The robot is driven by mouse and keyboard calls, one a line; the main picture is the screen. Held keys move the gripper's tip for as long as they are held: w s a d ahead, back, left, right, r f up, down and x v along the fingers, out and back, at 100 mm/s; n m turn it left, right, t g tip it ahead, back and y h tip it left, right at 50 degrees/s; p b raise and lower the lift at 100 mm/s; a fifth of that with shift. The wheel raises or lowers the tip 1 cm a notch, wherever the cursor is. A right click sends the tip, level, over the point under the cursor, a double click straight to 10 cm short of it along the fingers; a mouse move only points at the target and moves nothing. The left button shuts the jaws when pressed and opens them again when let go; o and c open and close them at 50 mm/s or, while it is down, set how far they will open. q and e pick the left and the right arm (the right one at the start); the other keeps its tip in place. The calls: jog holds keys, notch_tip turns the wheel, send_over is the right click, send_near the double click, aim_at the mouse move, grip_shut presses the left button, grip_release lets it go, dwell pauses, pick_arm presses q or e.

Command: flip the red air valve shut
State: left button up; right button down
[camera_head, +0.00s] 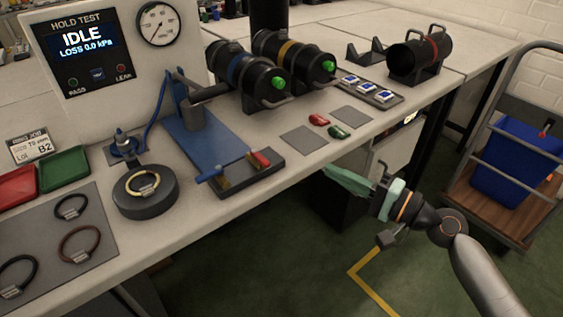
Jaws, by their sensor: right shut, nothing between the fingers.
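The red air valve (260,159) is a small red lever on brass-coloured fittings. It sits at the right end of a dark block (250,181) at the front of the blue fixture (208,137); whether it is open or shut is not clear. A blue-handled lever (210,175) is at the block's left end. My right gripper (379,179) is shut and empty, off the bench's front edge, to the right of the valve and well apart from it. My left gripper is out of view.
A test panel (82,42) reads IDLE, loss 0.0 kPa. Two black cylinders (285,62) with green knobs lie behind the fixture. A dark bin (340,195) is below my right gripper; a cart (500,190) stands right.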

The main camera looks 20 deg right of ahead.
aim_at(260, 158)
jog(key=p+x, duration=0.1)
jog(key=x, duration=0.9)
jog(key=shift+w+a+r+p, duration=0.1)
jog(key=shift+a+p, duration=0.05)
jog(key=shift+p, duration=0.2)
jog(key=shift+s+a+p, duration=0.25)
jog(key=shift+s+a, duration=0.05)
jog(key=shift+a, duration=0.3)
jog(key=shift+s+a+p, duration=0.25)
jog(key=shift+s+a, duration=0.05)
jog(key=shift+a, duration=0.3)
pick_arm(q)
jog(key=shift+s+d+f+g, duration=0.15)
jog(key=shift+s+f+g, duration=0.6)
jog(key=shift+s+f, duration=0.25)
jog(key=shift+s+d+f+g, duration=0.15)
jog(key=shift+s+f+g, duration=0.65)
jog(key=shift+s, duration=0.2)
pick_arm(e)
jog(key=shift+s+a, duration=0.25)
jog(key=shift+a, duration=0.35)
